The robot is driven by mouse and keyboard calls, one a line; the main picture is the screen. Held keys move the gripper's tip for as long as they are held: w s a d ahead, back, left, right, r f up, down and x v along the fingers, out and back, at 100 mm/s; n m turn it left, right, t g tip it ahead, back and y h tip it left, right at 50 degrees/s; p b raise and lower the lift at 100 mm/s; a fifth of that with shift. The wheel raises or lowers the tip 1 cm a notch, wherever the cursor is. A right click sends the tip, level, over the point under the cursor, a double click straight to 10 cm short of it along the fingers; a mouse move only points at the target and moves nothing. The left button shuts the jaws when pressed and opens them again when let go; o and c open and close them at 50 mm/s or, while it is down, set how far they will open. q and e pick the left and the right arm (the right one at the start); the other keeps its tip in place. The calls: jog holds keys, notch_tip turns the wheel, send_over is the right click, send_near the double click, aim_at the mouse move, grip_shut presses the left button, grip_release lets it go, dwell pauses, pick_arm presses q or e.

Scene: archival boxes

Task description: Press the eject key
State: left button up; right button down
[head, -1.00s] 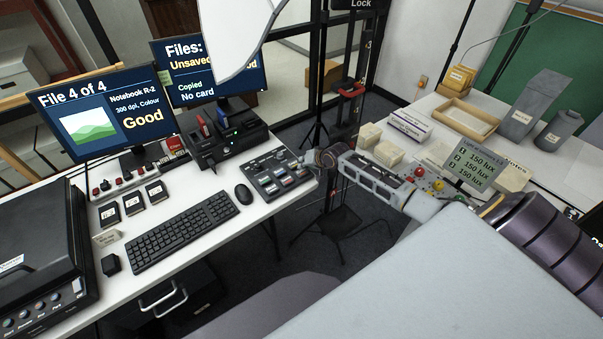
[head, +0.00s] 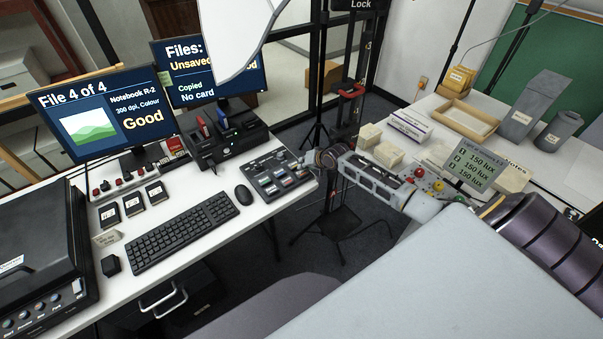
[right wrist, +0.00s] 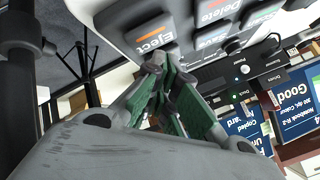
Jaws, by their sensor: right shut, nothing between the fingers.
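The key panel (head: 277,180) is a dark box with several coloured keys at the right end of the desk. In the right wrist view the eject key (right wrist: 140,20) is a dark key with an orange band and the label "Eject". My right gripper (head: 309,158) is at the panel's right edge. In the right wrist view its fingertips (right wrist: 158,62) are together and empty, close by the label edge of the eject key. I cannot tell whether they touch it. My left gripper is not in view.
A black card dock (head: 230,138) stands behind the panel. The mouse (head: 243,194) and keyboard (head: 185,230) lie to its left. One monitor (head: 105,112) reads "File 4 of 4"; the other (head: 215,70) reads "Copied No card". A side table (head: 430,112) with boxes stands right.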

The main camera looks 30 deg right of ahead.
jog(key=shift+f, duration=0.45)
dwell(0.3)
jog(key=shift+f, duration=0.55)
dwell(1.4)
jog(key=shift+r, duration=0.1)
jog(key=shift+r+p, duration=0.85)
jog(key=shift+p, duration=0.1)
jog(key=shift+r+p, duration=2.55)
jog(key=shift+p, duration=0.05)
